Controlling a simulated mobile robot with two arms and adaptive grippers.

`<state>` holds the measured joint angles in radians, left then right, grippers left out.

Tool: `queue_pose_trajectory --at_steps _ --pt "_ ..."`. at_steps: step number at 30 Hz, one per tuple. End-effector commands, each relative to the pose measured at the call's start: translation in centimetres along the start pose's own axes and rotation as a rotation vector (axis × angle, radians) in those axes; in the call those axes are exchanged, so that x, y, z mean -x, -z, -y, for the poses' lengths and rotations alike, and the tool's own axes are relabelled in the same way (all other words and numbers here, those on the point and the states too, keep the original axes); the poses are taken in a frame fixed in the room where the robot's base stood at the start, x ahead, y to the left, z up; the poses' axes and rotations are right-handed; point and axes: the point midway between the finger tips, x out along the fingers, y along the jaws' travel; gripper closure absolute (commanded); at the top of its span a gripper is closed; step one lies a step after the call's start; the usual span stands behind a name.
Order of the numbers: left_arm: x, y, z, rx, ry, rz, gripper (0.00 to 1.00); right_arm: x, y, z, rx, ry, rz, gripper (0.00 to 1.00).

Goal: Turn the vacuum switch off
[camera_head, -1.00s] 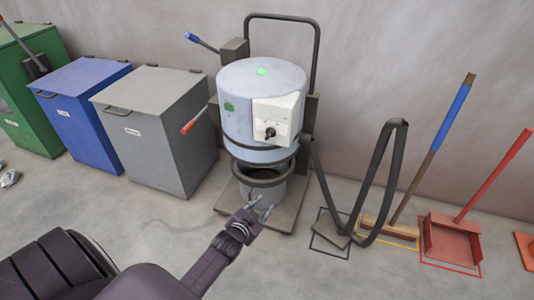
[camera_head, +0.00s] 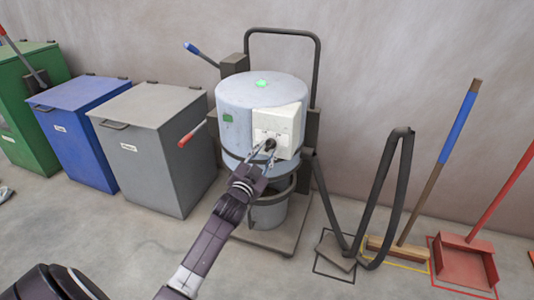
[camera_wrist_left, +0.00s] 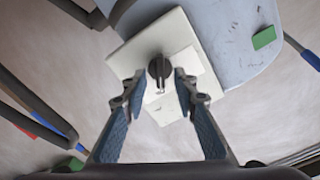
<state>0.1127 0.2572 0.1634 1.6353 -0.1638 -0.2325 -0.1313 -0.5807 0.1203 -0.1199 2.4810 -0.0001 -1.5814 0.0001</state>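The vacuum (camera_head: 239,121) is a pale blue-grey drum on a dark wheeled frame. A white switch box (camera_head: 287,124) is on its front right side, with a black rotary knob as the vacuum switch (camera_head: 270,144). The knob also shows in the left wrist view (camera_wrist_left: 159,68), between the fingertips. My left gripper (camera_head: 259,155) is at the box, its fingers open on either side of the knob (camera_wrist_left: 160,85). I cannot tell whether they touch it. A green light (camera_head: 262,83) shows on top of the drum. My right gripper is not in view.
A red-handled lever (camera_head: 193,133) and a blue-handled lever (camera_head: 197,50) stick out left of the drum. A black hose (camera_head: 388,190) loops at the right. Grey (camera_head: 150,140) and blue (camera_head: 82,120) bins stand left. A broom (camera_head: 440,150) and red dustpan (camera_head: 463,262) are at the right.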

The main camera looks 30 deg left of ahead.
Motion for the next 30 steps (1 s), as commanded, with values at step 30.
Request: queue_pose_trajectory --at_steps 30 --pt "-1.28 -0.02 -0.04 0.009 -0.001 0.002 1.00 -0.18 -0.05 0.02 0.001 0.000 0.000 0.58"
